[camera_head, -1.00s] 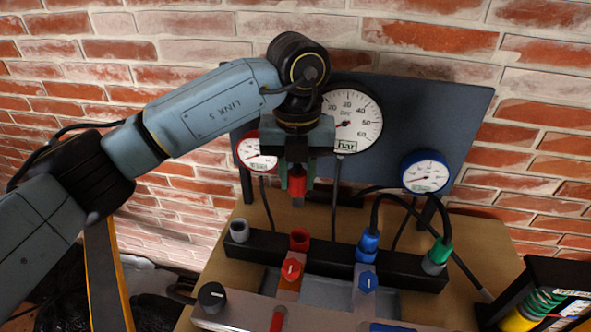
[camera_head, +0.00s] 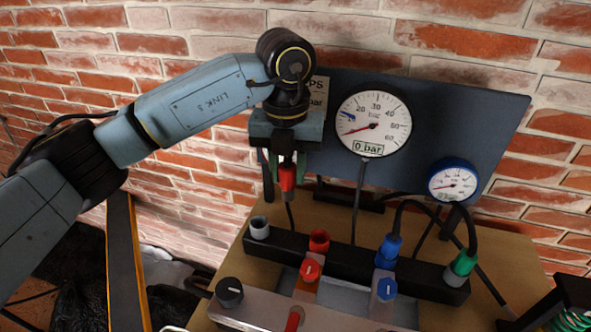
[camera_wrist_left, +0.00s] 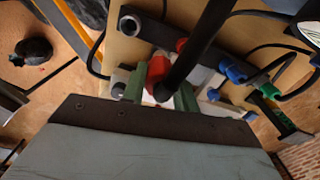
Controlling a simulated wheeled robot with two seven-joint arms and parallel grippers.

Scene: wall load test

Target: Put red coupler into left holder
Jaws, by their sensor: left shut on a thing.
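My left gripper (camera_head: 287,167) is shut on the red coupler (camera_head: 287,178), which hangs roughly upright below the fingers. In the left wrist view the coupler (camera_wrist_left: 157,68) sits between the green fingertips (camera_wrist_left: 159,88), with a thick black hose beside it. The left holder (camera_head: 259,227) is a grey cup at the left end of the black rail (camera_head: 345,258), and its top looks open. It also shows in the left wrist view (camera_wrist_left: 130,24). The coupler is above the rail, slightly right of the left holder, and apart from it. My right gripper is out of view.
A red socket (camera_head: 319,240) stands right of the left holder. A blue coupler (camera_head: 391,246) and a green coupler (camera_head: 463,263), joined to black hoses, sit further right. Behind is a dark panel (camera_head: 440,115) with gauges. A black knob (camera_head: 229,291) and valve handles are in front.

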